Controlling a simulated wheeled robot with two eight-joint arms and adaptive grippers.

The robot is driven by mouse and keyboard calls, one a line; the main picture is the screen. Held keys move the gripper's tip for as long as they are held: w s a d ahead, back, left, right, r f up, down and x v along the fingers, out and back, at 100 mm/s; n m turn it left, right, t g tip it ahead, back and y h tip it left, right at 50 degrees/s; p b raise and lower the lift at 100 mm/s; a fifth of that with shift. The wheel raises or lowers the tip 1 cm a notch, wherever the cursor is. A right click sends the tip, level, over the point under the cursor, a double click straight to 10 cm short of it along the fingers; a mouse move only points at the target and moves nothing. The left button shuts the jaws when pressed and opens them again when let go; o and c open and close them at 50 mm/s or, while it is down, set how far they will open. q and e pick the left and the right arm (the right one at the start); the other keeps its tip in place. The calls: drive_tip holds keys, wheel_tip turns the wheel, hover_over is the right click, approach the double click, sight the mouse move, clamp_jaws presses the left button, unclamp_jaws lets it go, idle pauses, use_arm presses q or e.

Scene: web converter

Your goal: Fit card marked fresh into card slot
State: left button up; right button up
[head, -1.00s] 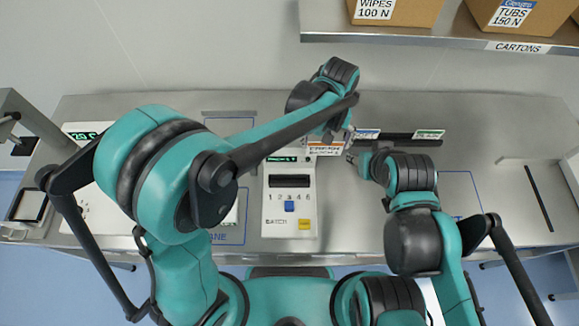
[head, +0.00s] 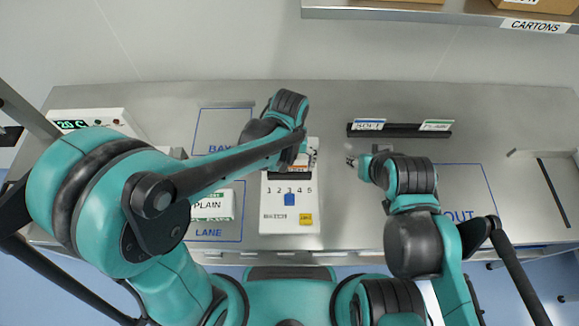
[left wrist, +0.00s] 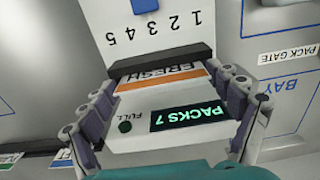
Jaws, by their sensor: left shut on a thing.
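The card marked FRESH, white with an orange stripe, shows upside down between the fingers of my left gripper (left wrist: 160,105) in the left wrist view (left wrist: 165,73). My left gripper is shut on it. The card slot is a dark raised bar (left wrist: 160,62) on the white machine (head: 290,212). The card's edge is right at the bar; I cannot tell whether it is inside. In the head view my left gripper (head: 297,160) covers most of the card and slot. My right gripper (head: 361,164) hangs right of the machine, away from the card; its finger opening is unclear.
A black rack (head: 398,130) with a blue-striped card (head: 369,124) and a green-striped card (head: 436,125) lies at the back right. A PLAIN pack (head: 212,206) lies in the LANE area on the left.

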use_arm(q)
drive_tip(key=shift+r, duration=0.1)
drive_tip(key=shift+f, duration=0.25)
drive_tip(key=o, duration=0.8)
drive_tip(key=shift+r, duration=0.1)
